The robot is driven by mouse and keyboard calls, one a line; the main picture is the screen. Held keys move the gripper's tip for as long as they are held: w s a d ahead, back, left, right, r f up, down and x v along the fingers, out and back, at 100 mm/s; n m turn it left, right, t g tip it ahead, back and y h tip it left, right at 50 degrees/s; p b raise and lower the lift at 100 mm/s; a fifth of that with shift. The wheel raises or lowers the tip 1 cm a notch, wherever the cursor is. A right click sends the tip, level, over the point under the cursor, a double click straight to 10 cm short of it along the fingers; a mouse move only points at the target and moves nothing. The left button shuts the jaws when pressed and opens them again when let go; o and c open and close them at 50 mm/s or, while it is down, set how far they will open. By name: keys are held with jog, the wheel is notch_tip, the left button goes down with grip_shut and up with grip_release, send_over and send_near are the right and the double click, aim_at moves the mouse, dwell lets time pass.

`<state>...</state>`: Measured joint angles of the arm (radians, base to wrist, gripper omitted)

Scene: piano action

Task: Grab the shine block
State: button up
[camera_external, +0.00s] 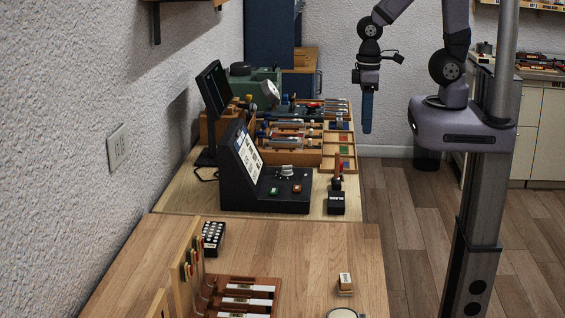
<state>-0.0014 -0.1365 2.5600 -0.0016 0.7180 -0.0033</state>
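A small block (345,282) with a tan side and a pale label stands near the right edge of the near wooden table. It may be the shine block, but its label is too small to read. My gripper (367,128) hangs pointing down, with blue fingers, high and beyond that block, to the right of the far bench. The fingers show as one narrow shape, so I cannot tell whether they are open or shut. No held object shows at the fingertips.
A black control console (262,176) and a monitor (215,88) stand on the far bench, with tool racks (290,150) behind. A dark button box (213,236) and a brown rack (240,296) sit on the near table (300,250). Its middle is clear. A round object (341,314) is cut off below.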

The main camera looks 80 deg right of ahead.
jog(key=shift+o, duration=1)
